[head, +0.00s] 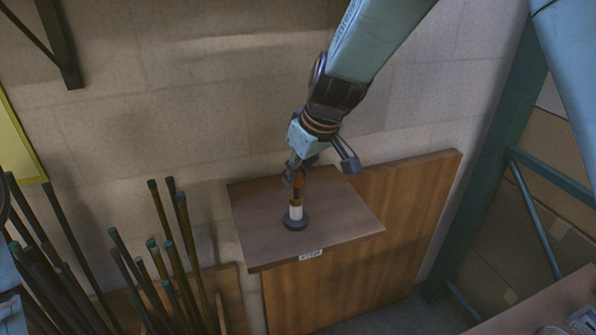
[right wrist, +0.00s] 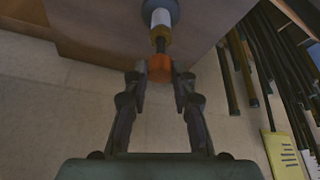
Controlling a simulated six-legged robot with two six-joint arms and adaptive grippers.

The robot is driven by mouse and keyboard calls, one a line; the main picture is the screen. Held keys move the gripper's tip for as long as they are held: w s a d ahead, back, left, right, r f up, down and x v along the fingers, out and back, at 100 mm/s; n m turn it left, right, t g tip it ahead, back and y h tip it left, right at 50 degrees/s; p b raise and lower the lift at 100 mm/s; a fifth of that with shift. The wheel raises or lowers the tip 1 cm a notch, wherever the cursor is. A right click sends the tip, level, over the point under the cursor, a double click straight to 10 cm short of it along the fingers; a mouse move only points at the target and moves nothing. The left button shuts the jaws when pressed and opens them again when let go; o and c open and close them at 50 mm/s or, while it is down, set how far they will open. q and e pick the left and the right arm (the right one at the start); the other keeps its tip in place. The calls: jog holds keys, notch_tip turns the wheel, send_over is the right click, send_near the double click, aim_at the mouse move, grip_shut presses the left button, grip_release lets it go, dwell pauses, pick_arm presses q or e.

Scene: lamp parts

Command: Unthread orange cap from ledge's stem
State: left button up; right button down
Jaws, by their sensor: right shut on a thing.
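The ledge (head: 255,225) is a brown wooden top with a small label on its front edge. On it an upright stem (head: 296,213) has a dark round base, a white body and a yellowish collar; it also shows in the right wrist view (right wrist: 161,18). A dark thin rod rises from the collar to the orange cap (head: 298,181), seen in the right wrist view (right wrist: 159,68) too. My right gripper (head: 298,173) comes from above and is shut on the orange cap, its fingers on either side (right wrist: 160,80). My left gripper is not in view.
Several dark rods (head: 172,250) stand upright left of the ledge. A wooden panel (head: 405,215) stands right of and below the ledge top. A block wall (head: 210,100) is close behind. A teal post (head: 490,170) is on the right. The ledge top around the stem is clear.

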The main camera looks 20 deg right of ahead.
aim_at(298, 177)
jog(key=shift+s, duration=0.1)
jog(key=shift+r, duration=0.15)
jog(key=shift+r+p, duration=0.65)
jog(key=shift+r, duration=0.15)
jog(key=shift+r+p, duration=1.65)
jog(key=shift+r, duration=0.35)
jog(key=shift+f, duration=0.1)
